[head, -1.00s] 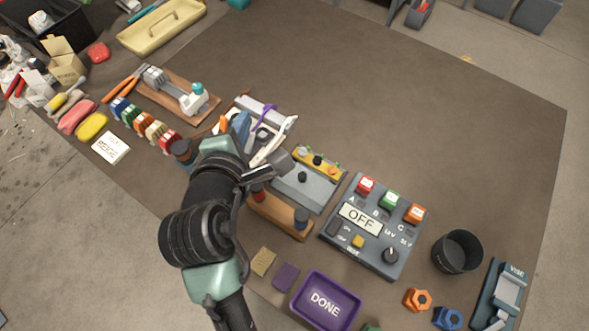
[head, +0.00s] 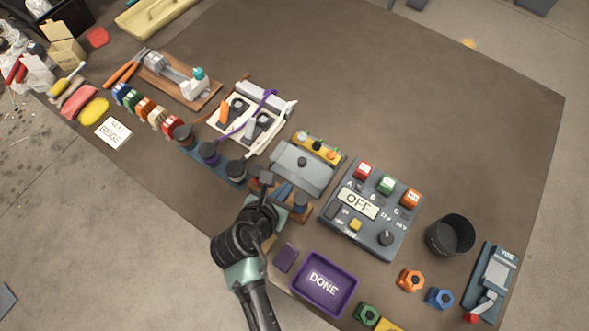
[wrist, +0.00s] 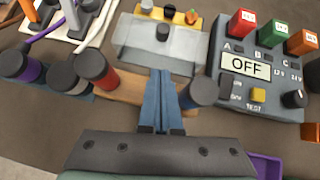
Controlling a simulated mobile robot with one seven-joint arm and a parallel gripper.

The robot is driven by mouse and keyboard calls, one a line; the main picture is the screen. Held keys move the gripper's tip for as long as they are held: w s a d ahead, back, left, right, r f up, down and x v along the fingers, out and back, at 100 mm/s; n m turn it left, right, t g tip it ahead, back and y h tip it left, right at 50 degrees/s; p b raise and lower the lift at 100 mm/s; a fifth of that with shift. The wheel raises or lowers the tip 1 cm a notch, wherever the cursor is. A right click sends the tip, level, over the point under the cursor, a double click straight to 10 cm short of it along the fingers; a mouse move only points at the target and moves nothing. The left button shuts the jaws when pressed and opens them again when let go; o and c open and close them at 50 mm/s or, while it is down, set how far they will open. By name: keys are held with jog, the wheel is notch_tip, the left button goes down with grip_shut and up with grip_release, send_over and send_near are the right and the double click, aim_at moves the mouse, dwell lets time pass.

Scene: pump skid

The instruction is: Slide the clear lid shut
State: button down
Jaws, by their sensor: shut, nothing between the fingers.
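The clear lid (head: 306,178) is a greyish see-through panel with a dark knob (head: 302,161). It lies in front of a yellow strip (head: 318,147) with small coloured buttons, which is uncovered. In the wrist view the lid (wrist: 133,36) is at top centre, with its knob (wrist: 163,33) and the yellow strip (wrist: 168,13) behind it. My gripper (wrist: 161,76) is shut and empty. Its blue fingers point toward the lid's front edge and show over a wooden block; their height above it is unclear. In the head view my gripper (head: 285,190) is just in front of the lid, apart from the knob.
A control box reading OFF (head: 371,210) stands close on the right. A white lever panel (head: 245,116) with a purple cable is on the left. The wooden block (wrist: 120,86) bears upright dark-capped posts beside my fingers. The table behind the yellow strip is clear.

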aim_at(300, 167)
jog(key=w, duration=0.1)
jog(key=w+d+f, duration=0.1)
jog(key=w, duration=0.1)
jog(key=w+d, duration=0.1)
jog(key=w, duration=0.1)
jog(key=shift+d+f+p, duration=0.15)
jog(key=shift+f+p, duration=0.1)
jog(key=shift+p, duration=0.1)
jog(key=w+d, duration=0.1)
jog(key=w, duration=0.1)
jog(key=w+d, duration=0.3)
jog(key=w, duration=0.1)
jog(key=shift+w+d+p, duration=0.15)
jog(key=shift+w+p, duration=0.05)
jog(key=shift+p, duration=0.1)
jog(key=shift+r, duration=0.15)
jog(key=shift+d+r, duration=0.1)
jog(key=shift+r, duration=0.1)
jog(key=shift+s+r, duration=0.1)
jog(key=shift+r, duration=0.1)
jog(key=v, duration=1.2)
jog(key=shift+s+a+f+p, duration=0.2)
jog(key=shift+s+a+p, duration=0.1)
jog(key=shift+a+p, duration=0.1)
